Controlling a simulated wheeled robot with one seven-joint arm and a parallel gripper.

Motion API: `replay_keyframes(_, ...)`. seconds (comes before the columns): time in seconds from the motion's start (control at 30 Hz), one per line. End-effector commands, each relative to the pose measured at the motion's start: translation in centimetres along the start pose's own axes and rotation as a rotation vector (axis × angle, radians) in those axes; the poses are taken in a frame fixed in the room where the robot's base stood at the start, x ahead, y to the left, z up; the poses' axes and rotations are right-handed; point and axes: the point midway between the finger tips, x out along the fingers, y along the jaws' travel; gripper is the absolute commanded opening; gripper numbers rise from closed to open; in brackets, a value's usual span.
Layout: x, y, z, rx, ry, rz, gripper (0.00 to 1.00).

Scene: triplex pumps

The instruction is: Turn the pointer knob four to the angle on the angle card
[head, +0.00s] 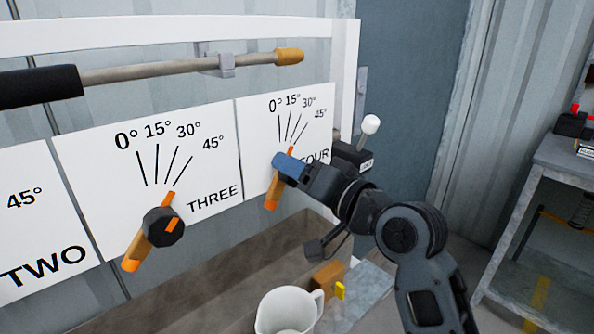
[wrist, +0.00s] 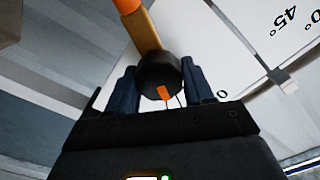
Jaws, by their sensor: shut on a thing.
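Knob four (head: 272,195) is on the FOUR dial plate (head: 318,105), which is marked 0°, 15°, 30° and 45°. My gripper (head: 287,166) is shut on its hub in the head view and covers most of it. An orange pointer tip shows above the blue fingers, tilted up and right toward the marks; the exact mark is hard to tell. In the wrist view, the dark fingers (wrist: 159,80) stand either side of the round black hub (wrist: 158,68), with its orange mark facing the gripper and its tan handle reaching up. I cannot make out an angle card.
Knob three (head: 164,227) sits on its plate to the left, its handle down-left. A rod with an orange tip (head: 288,56) hangs above. A white-knobbed lever (head: 370,124) stands just right of plate four. A white jug (head: 285,312) is below, and a shelf (head: 540,180) at right.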

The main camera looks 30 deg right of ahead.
Motion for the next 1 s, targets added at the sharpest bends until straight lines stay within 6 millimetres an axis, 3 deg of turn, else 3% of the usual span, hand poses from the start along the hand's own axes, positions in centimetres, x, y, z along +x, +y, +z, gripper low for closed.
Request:
replay_keyframes(0.17,-0.02,0.04,0.00,0.000,0.000,0.001,0.00)
replay_keyframes(0.33,-0.02,0.10,0.08,-0.035,0.000,0.001,0.00)
replay_keyframes(0.63,-0.01,0.00,0.03,-0.250,0.001,0.001,0.00)
replay_keyframes(0.93,-0.02,-0.06,-0.04,-0.263,0.001,0.002,0.00)
replay_keyframes(0.97,-0.02,-0.06,-0.04,-0.263,0.001,0.002,0.53)
replay_keyframes(1.0,-0.02,-0.07,-0.05,-0.263,0.001,0.002,0.57)
